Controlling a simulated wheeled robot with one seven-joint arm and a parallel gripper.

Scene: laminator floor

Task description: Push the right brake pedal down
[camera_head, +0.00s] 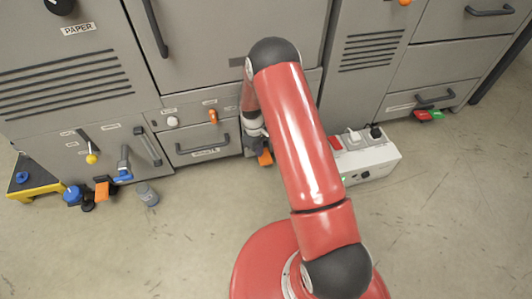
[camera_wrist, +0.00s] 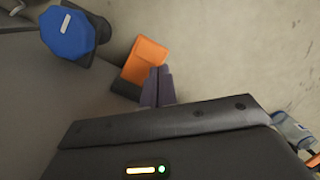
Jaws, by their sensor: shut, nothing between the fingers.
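The right brake pedal is an orange plate (camera_head: 265,157) low at the foot of the grey machine, just below my gripper (camera_head: 262,143) in the head view. In the wrist view the orange pedal (camera_wrist: 149,58) lies just beyond my fingertips (camera_wrist: 159,76), with a dark part beside it. My fingers are shut and empty, and they overlap the pedal's near edge in the picture. I cannot tell whether they touch it. Another orange pedal (camera_head: 102,188) is at the machine's left foot.
A blue knob (camera_wrist: 70,32) is beside the right pedal in the wrist view. A white power box (camera_head: 366,160) stands right of my arm. A grey jar (camera_head: 147,194) and a yellow-edged step (camera_head: 35,181) are on the left. Red and green pedals (camera_head: 429,115) lie farther right. Front floor is clear.

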